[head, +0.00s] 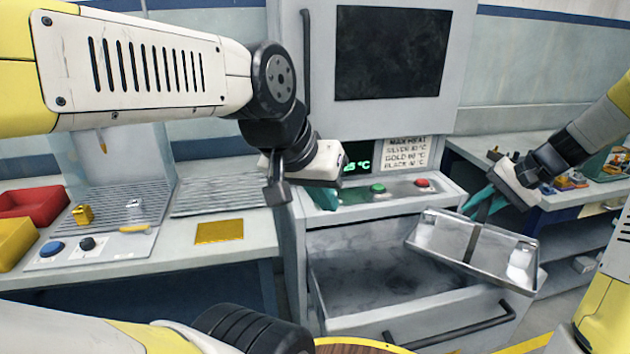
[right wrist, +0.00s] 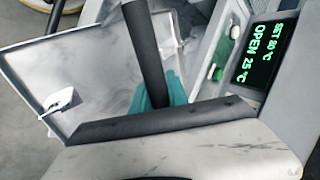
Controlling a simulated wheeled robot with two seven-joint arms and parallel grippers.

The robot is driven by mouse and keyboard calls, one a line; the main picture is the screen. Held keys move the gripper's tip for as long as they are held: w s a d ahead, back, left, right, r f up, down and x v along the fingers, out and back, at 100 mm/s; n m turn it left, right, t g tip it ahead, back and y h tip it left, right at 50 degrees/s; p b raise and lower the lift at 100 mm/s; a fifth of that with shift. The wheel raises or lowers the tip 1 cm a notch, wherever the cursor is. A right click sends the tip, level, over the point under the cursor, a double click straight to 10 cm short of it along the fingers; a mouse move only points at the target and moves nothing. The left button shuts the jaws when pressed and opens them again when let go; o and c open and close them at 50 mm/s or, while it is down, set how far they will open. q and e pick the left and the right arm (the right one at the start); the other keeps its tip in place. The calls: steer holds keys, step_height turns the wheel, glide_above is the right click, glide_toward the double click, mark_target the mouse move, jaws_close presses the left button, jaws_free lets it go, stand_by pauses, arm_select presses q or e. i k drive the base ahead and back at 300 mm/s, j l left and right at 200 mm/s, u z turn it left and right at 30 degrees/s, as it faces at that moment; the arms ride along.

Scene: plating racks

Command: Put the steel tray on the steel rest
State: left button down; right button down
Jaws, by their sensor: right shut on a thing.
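The steel tray (head: 450,232) is a shallow bright metal tray with a dark upright bar at its middle. My right gripper (head: 482,203) is shut on it and holds it tilted above the right part of the open drawer. The right wrist view shows the tray's inside (right wrist: 100,65) with a small pale piece (right wrist: 60,102) at one end. A ribbed steel plate (head: 228,193) lies on the left bench and looks like the steel rest. My left gripper (head: 303,192) hangs before the machine, away from the tray; its finger gap is not clear.
The machine's drawer (head: 385,270) stands open; its display (right wrist: 258,55) reads OPEN 25 °C. On the left bench are a gold plate (head: 219,232), another ribbed surface with small parts, a red bin (head: 32,203) and a yellow bin (head: 14,242). A cluttered bench stands right.

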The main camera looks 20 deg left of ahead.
mark_target(213, 199)
steer(key=k+j+u, duration=0.2)
steer(key=j, duration=0.25)
steer(key=k+j+u, duration=0.2)
steer(key=j, duration=0.25)
steer(key=j+u, duration=0.2)
steer(key=j, duration=0.3)
